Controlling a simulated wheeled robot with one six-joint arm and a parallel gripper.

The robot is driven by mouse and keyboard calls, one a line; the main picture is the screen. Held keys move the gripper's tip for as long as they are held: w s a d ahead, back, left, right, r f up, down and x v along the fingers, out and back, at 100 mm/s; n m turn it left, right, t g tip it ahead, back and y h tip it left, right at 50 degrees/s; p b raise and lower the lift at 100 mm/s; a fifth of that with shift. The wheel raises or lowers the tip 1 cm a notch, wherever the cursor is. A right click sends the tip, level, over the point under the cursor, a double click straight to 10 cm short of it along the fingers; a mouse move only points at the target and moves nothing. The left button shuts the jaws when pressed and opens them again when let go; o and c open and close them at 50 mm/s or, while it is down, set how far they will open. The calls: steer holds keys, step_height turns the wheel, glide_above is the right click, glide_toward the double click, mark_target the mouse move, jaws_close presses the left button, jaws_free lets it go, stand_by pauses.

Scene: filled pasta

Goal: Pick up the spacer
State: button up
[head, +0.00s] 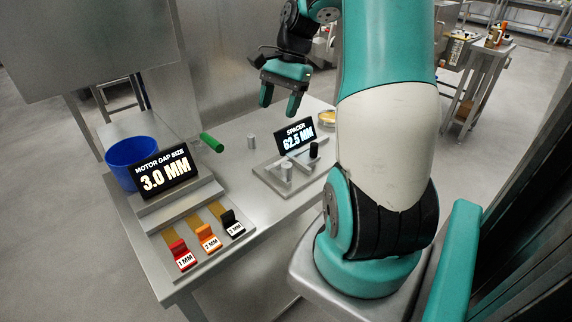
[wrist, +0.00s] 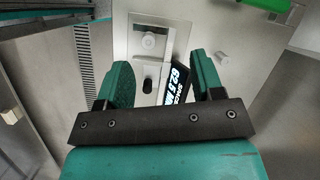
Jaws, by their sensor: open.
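A display reading "SPACER 62.5 MM" (head: 298,136) stands at the back of a grey metal tray (head: 265,172). On the tray, a pale upright cylinder (head: 286,170) and a black upright one (head: 314,150) stand apart; the wrist view shows the pale (wrist: 149,40) and black (wrist: 147,85) ones too. A small grey cylinder (head: 251,142) stands on the table behind the tray; it also shows in the wrist view (wrist: 222,57). Which cylinder is the spacer I cannot tell. My gripper (head: 279,102) is open and empty, above and behind the display, fingers pointing down.
A "MOTOR GAP SIZE 3.0 MM" display (head: 165,172) stands at the left, with red, orange and black gap pieces (head: 207,238) before it. A blue bin (head: 132,160) and a green cylinder (head: 212,143) are behind. A yellow-rimmed round container (head: 327,117) is at the right.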

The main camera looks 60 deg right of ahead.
steer(key=s+d+f+m, duration=0.2)
steer(key=s+d+m, duration=0.15)
steer(key=d, duration=0.25)
glide_above(288, 164)
steer(key=d, duration=0.2)
steer(key=f, duration=1)
steer(key=shift+s+a+p, duration=0.15)
steer(key=shift+a+p, duration=0.05)
steer(key=shift+p, duration=0.2)
steer(key=shift+d+p+x, duration=0.15)
steer(key=shift+p+x, duration=0.1)
steer(key=shift+x, duration=1.2)
steer(key=shift+d+p+x, duration=0.15)
steer(key=shift+p+x, duration=0.1)
steer(key=shift+x, duration=1.2)
steer(key=c, duration=1.1)
